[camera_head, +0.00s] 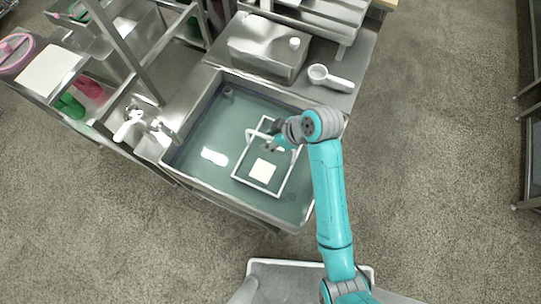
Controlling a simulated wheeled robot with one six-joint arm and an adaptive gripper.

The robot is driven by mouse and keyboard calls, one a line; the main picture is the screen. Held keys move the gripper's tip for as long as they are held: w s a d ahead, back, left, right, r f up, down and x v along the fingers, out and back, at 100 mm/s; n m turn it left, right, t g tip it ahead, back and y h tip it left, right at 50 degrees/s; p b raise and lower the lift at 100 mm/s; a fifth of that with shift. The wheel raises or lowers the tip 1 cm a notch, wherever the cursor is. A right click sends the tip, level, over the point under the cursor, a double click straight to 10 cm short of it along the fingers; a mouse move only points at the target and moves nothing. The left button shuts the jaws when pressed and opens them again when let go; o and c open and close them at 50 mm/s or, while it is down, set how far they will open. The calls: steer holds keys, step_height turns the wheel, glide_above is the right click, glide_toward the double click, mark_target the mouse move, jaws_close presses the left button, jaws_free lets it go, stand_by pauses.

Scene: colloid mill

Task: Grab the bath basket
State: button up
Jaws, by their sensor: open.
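The bath basket (258,186) is a white rectangular frame with a raised handle. It sits in the water of the steel sink (195,115), toward the sink's right side. A pale square patch (262,171) shows inside its frame. My gripper (270,142) is open, over the basket's far part, close to the white handle. My gripper and wrist partly cover the handle and the far right part of the basket. I cannot tell whether the fingers touch the handle.
A faucet (130,122) stands at the sink's left edge. A white dipper-like item (330,77) and a steel box (265,50) lie on the counter behind. A metal rack (125,45) rises at the upper left. The floor (440,150) on the right is clear.

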jaws_close()
steer(key=shift+w+r, duration=0.1)
steer(key=shift+r, duration=0.05)
stand_by(0.4)
